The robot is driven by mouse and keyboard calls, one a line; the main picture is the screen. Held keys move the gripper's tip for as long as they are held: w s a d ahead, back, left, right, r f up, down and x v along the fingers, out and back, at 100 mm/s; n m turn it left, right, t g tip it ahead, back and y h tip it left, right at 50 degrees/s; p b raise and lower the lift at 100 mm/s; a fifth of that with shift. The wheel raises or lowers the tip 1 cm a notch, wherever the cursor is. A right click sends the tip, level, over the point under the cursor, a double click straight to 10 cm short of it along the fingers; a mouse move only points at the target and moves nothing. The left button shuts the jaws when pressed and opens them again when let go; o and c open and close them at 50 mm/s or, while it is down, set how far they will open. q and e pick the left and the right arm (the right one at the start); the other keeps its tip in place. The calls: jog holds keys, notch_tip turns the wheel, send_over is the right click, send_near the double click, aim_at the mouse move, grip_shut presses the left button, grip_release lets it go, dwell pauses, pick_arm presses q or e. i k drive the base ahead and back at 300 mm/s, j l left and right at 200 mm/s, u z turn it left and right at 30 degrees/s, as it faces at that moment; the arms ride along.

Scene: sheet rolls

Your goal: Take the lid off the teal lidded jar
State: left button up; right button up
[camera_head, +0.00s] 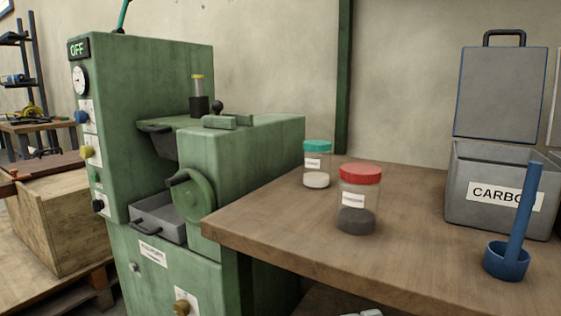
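The teal lidded jar (317,170) stands upright on the wooden table, near its back left, close to the green machine. Its teal lid (317,146) sits on top of the clear body, which has a white label and a pale content at the bottom. A second clear jar (358,207) with a red lid (360,175) and dark content stands in front of it to the right. The two jars are apart. Neither of my grippers can be made out in the head view.
The green machine (255,165) stands left of the wooden table (400,225). A grey box (497,207) with a raised lid and a blue cup-shaped tool (507,262) with a tall handle stand at the right. The table middle is clear. A small pale shape at the bottom edge is unclear.

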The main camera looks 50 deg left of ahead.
aim_at(317, 167)
jog(key=u, duration=1.35)
